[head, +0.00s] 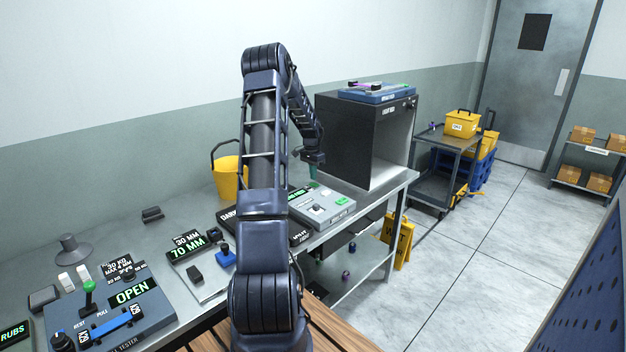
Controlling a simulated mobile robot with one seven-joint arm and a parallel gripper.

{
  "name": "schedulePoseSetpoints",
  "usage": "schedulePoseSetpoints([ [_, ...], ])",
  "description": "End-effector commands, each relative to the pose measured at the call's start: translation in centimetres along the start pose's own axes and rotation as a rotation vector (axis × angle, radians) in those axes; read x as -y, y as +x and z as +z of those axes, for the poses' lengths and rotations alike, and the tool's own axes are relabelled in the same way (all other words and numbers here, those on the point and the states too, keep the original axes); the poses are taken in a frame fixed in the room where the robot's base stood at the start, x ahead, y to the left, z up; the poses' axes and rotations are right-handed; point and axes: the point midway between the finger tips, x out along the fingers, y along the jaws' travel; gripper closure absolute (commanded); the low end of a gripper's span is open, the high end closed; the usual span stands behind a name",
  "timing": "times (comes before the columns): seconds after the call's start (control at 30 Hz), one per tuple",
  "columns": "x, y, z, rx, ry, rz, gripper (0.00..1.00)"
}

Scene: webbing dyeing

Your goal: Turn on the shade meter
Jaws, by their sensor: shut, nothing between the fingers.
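A flat grey device (333,218) sits on the bench right of my arm, in front of the dark box. It looks like the shade meter, but its front label is too small to read surely. It has small lit green panels and a small knob or button on top. My arm partly hides its left side. My gripper (313,174) points down just behind this device, above the bench and apart from the device's controls as far as I can tell. It is shut and empty; its fingertips are small and hard to make out.
A dark open-fronted box (347,140) stands close behind my gripper. A yellow bucket (229,178) is left of my arm. A tester (120,315) with a green-topped lever and an OPEN display is front left.

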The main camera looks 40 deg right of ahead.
Motion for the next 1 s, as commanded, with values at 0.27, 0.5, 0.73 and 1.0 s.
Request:
schedulePoseSetpoints([
  [0.27, 0.7, -6.0, 0.0, -0.009, -0.005, -0.011, 1.00],
  [0.5, 0.7, -10.0, 0.0, -0.009, -0.005, -0.012, 1.00],
  [0.73, 0.7, -11.7, 0.1, -0.008, -0.006, -0.012, 1.00],
  [1.0, 0.8, -11.9, 0.1, -0.008, -0.007, -0.013, 1.00],
])
